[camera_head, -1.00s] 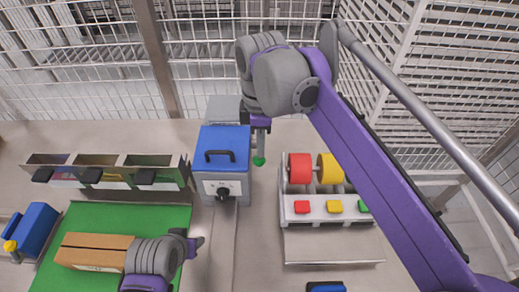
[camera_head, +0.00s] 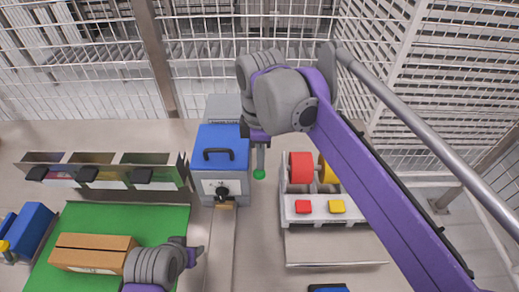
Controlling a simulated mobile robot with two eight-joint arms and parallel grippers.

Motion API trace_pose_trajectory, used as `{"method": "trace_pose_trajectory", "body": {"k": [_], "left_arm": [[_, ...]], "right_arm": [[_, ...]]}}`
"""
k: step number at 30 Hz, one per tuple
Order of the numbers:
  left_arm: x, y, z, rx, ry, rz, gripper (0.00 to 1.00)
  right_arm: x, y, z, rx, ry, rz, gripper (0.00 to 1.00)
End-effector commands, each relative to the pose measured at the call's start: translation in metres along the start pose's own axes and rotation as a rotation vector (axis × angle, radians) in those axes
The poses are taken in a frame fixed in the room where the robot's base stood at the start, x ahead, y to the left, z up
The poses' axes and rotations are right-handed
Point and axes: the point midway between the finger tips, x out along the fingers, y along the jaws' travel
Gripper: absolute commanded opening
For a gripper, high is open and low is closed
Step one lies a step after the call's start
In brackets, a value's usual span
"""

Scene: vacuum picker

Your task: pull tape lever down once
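The tape dispenser (camera_head: 221,170) is a grey box with a blue lid and black handle, standing at the middle of the table. Its lever, with a green ball end (camera_head: 259,174), is on the right side, the ball pointing down. A short tan piece of tape (camera_head: 226,204) shows at the dispenser's front, below the black knob. My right gripper (camera_head: 258,139) is at the lever just above the green ball; its fingers are mostly hidden by my wrist. My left gripper (camera_head: 193,254) is low at the right end of a cardboard box (camera_head: 93,253), its fingers too unclear to read.
The cardboard box lies on a green mat (camera_head: 120,219). Bins (camera_head: 105,171) stand behind the mat. Right of the dispenser is a rack (camera_head: 315,214) with red and yellow rolls and coloured buttons. A blue object (camera_head: 33,227) is at the far left. Wire fencing closes the back.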

Motion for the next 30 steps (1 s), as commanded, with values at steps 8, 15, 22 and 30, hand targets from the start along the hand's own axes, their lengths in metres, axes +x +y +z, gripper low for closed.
{"method": "trace_pose_trajectory", "body": {"k": [8, 15, 22, 30], "left_arm": [[0.008, 0.000, 0.008, 0.000, -0.006, 0.000, 0.50], [0.007, 0.000, 0.007, 0.000, -0.006, 0.000, 0.50], [0.013, 0.000, 0.012, 0.000, -0.009, 0.000, 0.50], [0.023, 0.000, 0.020, 0.000, -0.015, 0.000, 0.50]], "right_arm": [[0.016, -0.008, 0.000, 0.000, 0.000, 0.000, 0.00], [0.015, -0.008, 0.000, 0.000, 0.000, 0.000, 0.00], [0.025, -0.011, 0.000, 0.000, 0.000, -0.001, 0.00], [0.046, -0.018, 0.000, 0.001, 0.000, -0.001, 0.00]]}}
